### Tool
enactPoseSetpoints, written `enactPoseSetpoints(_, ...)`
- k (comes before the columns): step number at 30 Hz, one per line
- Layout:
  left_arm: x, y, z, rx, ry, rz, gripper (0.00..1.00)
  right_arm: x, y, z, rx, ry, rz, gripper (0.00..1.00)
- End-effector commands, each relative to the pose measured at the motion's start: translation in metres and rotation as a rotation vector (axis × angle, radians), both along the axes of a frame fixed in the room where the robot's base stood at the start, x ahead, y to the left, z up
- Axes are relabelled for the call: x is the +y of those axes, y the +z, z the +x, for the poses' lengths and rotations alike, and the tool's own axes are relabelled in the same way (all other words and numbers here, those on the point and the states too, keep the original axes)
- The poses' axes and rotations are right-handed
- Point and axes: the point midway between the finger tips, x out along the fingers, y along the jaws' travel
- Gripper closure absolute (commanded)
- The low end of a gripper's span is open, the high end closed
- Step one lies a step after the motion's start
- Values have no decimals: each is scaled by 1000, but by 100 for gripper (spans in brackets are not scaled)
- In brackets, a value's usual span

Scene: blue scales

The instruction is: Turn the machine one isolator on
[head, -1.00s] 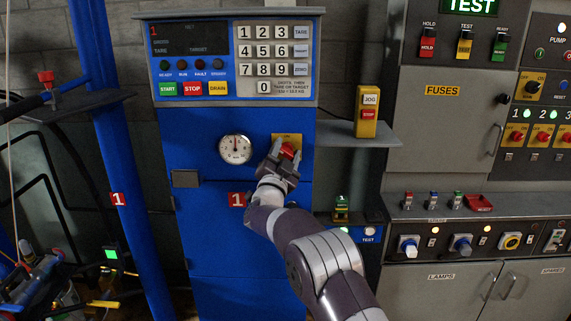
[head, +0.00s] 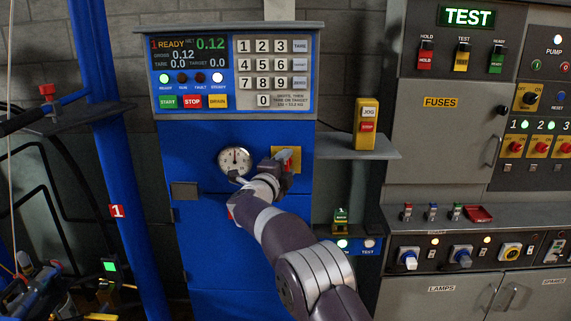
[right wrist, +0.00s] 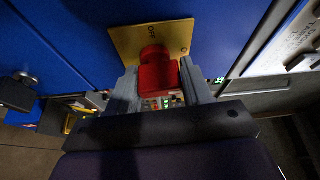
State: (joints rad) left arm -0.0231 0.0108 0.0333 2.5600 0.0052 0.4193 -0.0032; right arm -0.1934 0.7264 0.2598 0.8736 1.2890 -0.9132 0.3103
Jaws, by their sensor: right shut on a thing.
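The machine one isolator is a red knob (right wrist: 156,72) on a yellow plate (right wrist: 182,38) on the front of the blue cabinet. In the right wrist view the knob stands between the two fingers of my right gripper (right wrist: 160,88), and the word OFF shows on the plate. In the head view my right gripper (head: 280,166) is at the yellow plate (head: 294,153) and hides most of the knob. My right gripper is shut on the knob. The display (head: 190,52) above is lit and reads READY, NET 0.12. My left gripper is not in view.
A round dial (head: 234,159) is left of the isolator. A grey shelf (head: 365,147) with a yellow JOG/STOP box (head: 367,115) juts out to the right. Grey fuse and lamp cabinets (head: 435,115) stand further right. A blue post (head: 103,130) stands at the left.

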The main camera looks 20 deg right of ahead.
Motion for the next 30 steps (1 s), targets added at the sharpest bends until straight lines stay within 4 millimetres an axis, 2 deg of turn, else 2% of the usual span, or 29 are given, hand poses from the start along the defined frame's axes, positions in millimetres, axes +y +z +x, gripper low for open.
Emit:
enactPoseSetpoints(9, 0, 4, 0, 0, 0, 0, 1, 0, -1, 0, -25, 1, 94, 81)
enactPoseSetpoints(24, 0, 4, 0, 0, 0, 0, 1, 0, -1, 0, -30, 1, 108, 81)
enactPoseSetpoints(25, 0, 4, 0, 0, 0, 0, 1, 0, -1, 0, -30, 1, 108, 44)
enactPoseSetpoints(26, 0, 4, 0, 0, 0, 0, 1, 0, -1, 0, -30, 0, 108, 34)
enactPoseSetpoints(27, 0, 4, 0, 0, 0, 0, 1, 0, -1, 0, -30, 0, 108, 30)
enactPoseSetpoints(30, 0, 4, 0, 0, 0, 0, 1, 0, -1, 0, -30, 0, 108, 30)
